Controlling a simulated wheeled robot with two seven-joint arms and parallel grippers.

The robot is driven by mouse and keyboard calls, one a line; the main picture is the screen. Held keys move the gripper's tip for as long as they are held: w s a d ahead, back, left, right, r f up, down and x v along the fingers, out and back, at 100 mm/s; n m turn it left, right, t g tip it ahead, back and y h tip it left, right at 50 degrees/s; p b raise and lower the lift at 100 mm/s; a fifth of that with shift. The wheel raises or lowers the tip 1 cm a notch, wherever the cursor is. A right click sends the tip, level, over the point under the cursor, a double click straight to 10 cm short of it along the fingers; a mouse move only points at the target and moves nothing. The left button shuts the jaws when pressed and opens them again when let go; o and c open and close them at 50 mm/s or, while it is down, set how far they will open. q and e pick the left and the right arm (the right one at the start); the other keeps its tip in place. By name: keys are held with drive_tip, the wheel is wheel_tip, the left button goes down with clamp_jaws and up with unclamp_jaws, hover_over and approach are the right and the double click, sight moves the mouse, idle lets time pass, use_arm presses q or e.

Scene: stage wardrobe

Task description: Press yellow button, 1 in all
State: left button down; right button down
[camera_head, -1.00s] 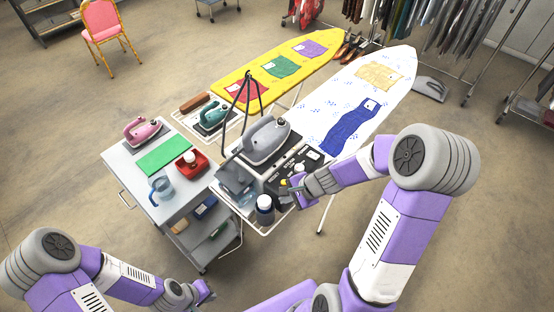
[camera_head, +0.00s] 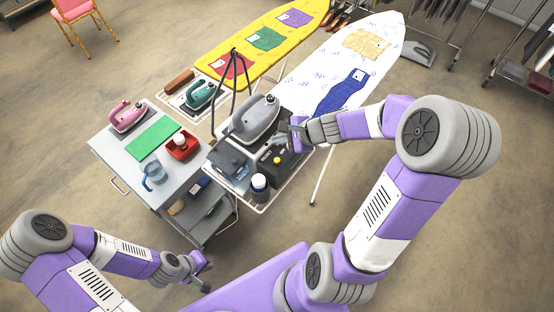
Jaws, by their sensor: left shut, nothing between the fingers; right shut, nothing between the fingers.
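The yellow button (camera_head: 277,160) is a small round cap on a black control box (camera_head: 291,168). The box sits on the rack at the near end of the white ironing board, beside a grey steam iron. My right gripper (camera_head: 286,137) is shut and empty, above the far part of the box and a little beyond the button in the head view. It appears apart from the button. The gripper and wrist hide the far part of the box. My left gripper (camera_head: 205,272) is shut and empty, low at the near side of the grey cart.
The grey iron (camera_head: 254,120) with a dark hose stands close to my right gripper. A dark bottle with a white cap (camera_head: 260,184) stands in front of the box. The cart (camera_head: 112,153) holds a pink iron, green cloth, red tray and blue jug.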

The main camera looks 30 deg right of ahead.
drive_tip(key=b, duration=0.6)
hover_over(280, 161)
wheel_tip(280, 161, down, 7)
drive_tip(key=shift+a+f, duration=0.1)
drive_tip(key=shift+f+b, duration=0.4)
drive_tip(key=shift+b, duration=0.05)
drive_tip(key=shift+f, duration=0.1)
idle(1.1)
drive_tip(key=shift+f+b, duration=0.35)
drive_tip(key=shift+b, duration=0.15)
drive_tip(key=shift+f+b, duration=0.45)
drive_tip(key=shift+b, duration=0.05)
idle(0.5)
drive_tip(key=shift+r, duration=0.15)
drive_tip(key=shift+s+r+p, duration=0.1)
drive_tip(key=shift+r+p, duration=0.65)
drive_tip(key=shift+r, duration=0.05)
